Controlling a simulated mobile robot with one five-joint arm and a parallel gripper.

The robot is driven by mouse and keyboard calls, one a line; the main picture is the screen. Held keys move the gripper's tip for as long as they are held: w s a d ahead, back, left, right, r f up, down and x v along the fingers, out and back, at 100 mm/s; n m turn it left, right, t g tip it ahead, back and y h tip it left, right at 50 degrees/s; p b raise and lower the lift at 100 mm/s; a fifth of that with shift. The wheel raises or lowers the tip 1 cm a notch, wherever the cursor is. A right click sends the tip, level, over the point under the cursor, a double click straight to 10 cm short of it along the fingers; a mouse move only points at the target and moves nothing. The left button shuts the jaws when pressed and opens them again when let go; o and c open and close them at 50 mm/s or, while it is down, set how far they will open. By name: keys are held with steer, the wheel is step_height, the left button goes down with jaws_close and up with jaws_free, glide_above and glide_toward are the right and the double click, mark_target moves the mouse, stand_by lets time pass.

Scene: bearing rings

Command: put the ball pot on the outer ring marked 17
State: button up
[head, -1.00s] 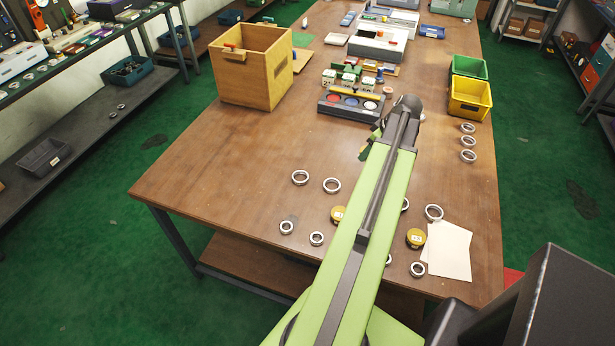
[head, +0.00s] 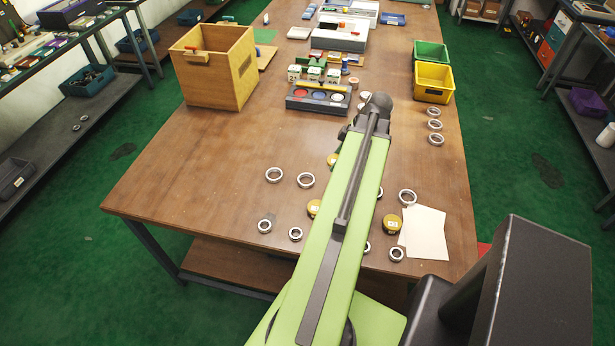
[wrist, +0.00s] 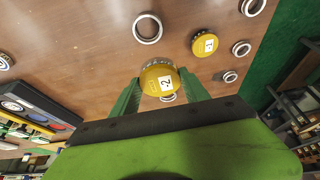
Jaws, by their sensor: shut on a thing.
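My gripper (wrist: 160,92) is shut on a yellow-lidded ball pot (wrist: 160,77) with a white label showing a 2, held between its green fingers. In the head view the held pot (head: 333,160) partly shows left of my arm, above the table. Steel outer rings lie flat on the table: two at the left middle (head: 274,175) (head: 306,180), two nearer the front (head: 264,226) (head: 295,234), and one right of my arm (head: 407,197). A ring (wrist: 147,28) lies beyond the pot in the wrist view. I cannot read a 17 on any ring.
Two more yellow pots (head: 314,208) (head: 391,224) stand near the front. White paper (head: 423,232) lies at the front right. A wooden box (head: 215,68), a tray with coloured discs (head: 318,99) and yellow (head: 433,83) and green (head: 431,52) bins stand farther back.

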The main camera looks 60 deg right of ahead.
steer(key=b, duration=0.5)
glide_above(304, 179)
steer(key=s, duration=0.2)
steer(key=f, duration=0.6)
steer(key=shift+w+d+f, duration=0.15)
steer(key=shift+d+f, duration=0.05)
steer(key=shift+d, duration=0.15)
steer(key=shift+w, duration=0.3)
step_height(304, 179, down, 4)
steer(key=b, duration=0.4)
steer(key=shift+f+b, duration=0.2)
steer(key=shift+b, duration=0.15)
steer(key=shift+r, duration=0.25)
steer(key=shift+f, duration=0.2)
steer(key=o, duration=1.5)
steer(key=shift+r, duration=0.1)
